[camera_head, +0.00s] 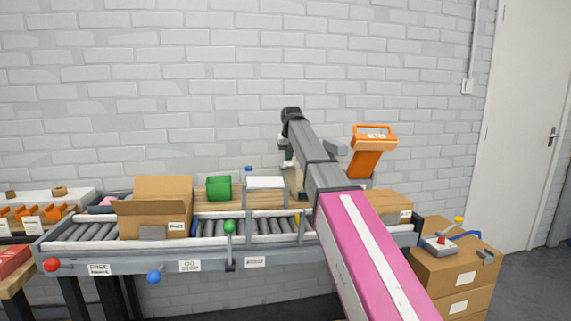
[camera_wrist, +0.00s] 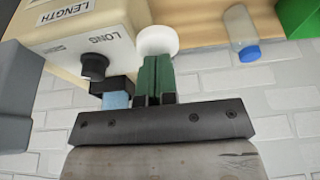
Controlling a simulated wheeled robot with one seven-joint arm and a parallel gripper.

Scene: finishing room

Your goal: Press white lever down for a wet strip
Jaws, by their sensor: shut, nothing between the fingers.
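The white lever's round knob (camera_wrist: 157,40) is in the wrist view, just beyond my fingertips. My gripper (camera_wrist: 157,62) is shut and empty; its green fingers overlap the knob's near edge in the picture, and I cannot tell whether they touch it. The cream dispenser (camera_wrist: 85,30), marked LENGTH and LONG, stands left of the knob and carries a black dial (camera_wrist: 94,66). A light blue piece (camera_wrist: 116,100) shows below the dial, beside my fingers. In the head view my arm hides most of the dispenser, and the lever cannot be made out.
A blue-capped bottle (camera_wrist: 243,38) and a green object (camera_wrist: 301,15) are right of the knob. The head view shows an open carton (camera_head: 148,217) on the roller conveyor (camera_head: 94,232), a green roll (camera_head: 218,188), and an orange device (camera_head: 368,153) right of my arm.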

